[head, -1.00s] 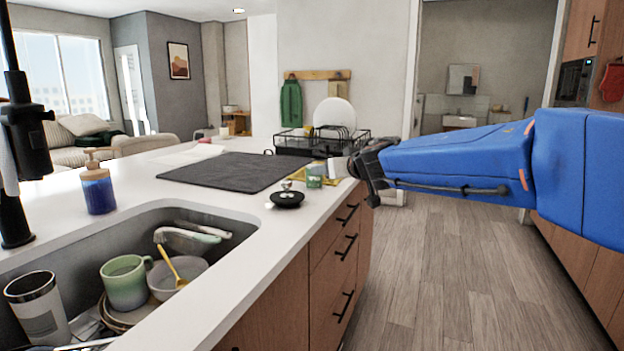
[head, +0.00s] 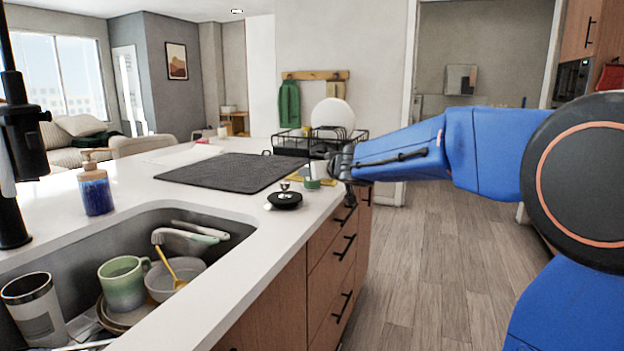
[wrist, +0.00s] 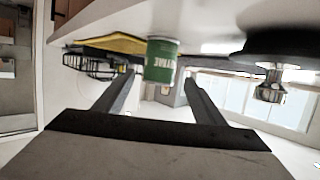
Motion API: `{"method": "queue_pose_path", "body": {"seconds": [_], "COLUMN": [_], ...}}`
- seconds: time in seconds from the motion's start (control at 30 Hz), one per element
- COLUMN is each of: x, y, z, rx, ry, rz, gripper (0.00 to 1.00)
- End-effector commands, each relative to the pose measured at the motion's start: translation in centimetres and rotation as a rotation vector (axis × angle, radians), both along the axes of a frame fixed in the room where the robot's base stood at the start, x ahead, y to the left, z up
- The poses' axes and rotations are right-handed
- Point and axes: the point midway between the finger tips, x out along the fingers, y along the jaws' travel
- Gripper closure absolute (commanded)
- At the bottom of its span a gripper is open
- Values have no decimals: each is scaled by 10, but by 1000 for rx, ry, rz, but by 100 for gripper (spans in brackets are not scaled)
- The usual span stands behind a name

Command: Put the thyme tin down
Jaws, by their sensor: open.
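The thyme tin (head: 313,183) is a small green tin with a pale end. It stands on the white counter near the right edge, partly hidden by my gripper in the head view. In the upside-down wrist view the tin (wrist: 161,62) shows white lettering and touches the counter surface. My gripper (wrist: 160,80) is open, with one finger on each side of the tin in that view and a gap on both sides. In the head view my gripper (head: 322,168) is at the tin; its exact depth is unclear.
A black round lid-like piece with a shiny knob (head: 285,199) lies just in front of the tin. A yellow cloth (head: 327,180) and a black dish rack (head: 293,142) are behind it. A dark mat (head: 228,172) lies left. The sink (head: 75,243) holds dishes.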

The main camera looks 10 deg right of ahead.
Motion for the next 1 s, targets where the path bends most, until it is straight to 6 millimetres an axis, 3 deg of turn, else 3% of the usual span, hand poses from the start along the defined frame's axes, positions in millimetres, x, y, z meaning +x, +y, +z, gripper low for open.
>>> {"method": "queue_pose_path", "body": {"seconds": [0.17,0.53,0.87,1.0], "x": [7,45,50,50], "y": [1,5,5,5], "z": [-3,-17,-18,-18], "rx": [1,0,-1,-1], "ry": [1,2,0,0], "rz": [0,0,0,0], "gripper": [36,36,36,65]}}
